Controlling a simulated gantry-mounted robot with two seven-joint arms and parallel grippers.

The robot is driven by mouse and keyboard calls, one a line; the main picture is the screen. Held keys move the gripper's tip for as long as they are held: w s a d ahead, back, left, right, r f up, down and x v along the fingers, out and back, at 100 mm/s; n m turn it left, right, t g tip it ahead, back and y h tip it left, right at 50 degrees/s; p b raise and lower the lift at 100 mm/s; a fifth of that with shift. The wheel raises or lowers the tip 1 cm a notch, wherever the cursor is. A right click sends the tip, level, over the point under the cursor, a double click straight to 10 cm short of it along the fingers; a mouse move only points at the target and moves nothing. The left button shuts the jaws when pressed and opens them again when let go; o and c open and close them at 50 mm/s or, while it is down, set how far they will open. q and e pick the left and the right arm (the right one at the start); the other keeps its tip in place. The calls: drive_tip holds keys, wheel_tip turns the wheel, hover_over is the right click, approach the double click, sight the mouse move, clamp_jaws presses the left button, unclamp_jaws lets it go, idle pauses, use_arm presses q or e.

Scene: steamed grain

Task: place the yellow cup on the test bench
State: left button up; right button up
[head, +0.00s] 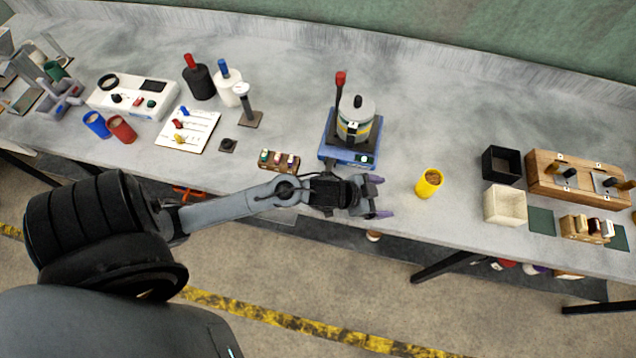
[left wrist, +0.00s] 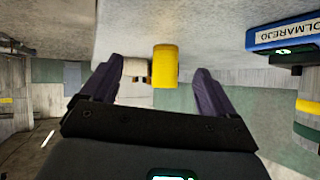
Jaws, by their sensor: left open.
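The yellow cup (head: 429,183) stands upright on the grey test bench (head: 290,95) near its front edge, with brown contents inside. My left gripper (head: 379,197) is open and empty, a short way left of the cup in the head view. In the left wrist view the yellow cup (left wrist: 165,66) shows beyond and between the two purple fingertips (left wrist: 152,85), not touched by them. The right gripper is not in view.
A blue-based device (head: 347,150) stands behind my left gripper. A black box (head: 501,163), a cream box (head: 504,205) and a wooden block (head: 578,178) stand right of the cup. Blue (head: 97,124) and red (head: 122,129) cups stand far left. Bench surface behind the yellow cup is clear.

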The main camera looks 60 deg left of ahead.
use_arm(q)
drive_tip(key=s+n+g+y, duration=0.3)
drive_tip(key=s+g, duration=0.3)
drive_tip(key=s, duration=1.4)
drive_tip(key=shift+r+g, duration=0.25)
drive_tip(key=shift+g, duration=0.15)
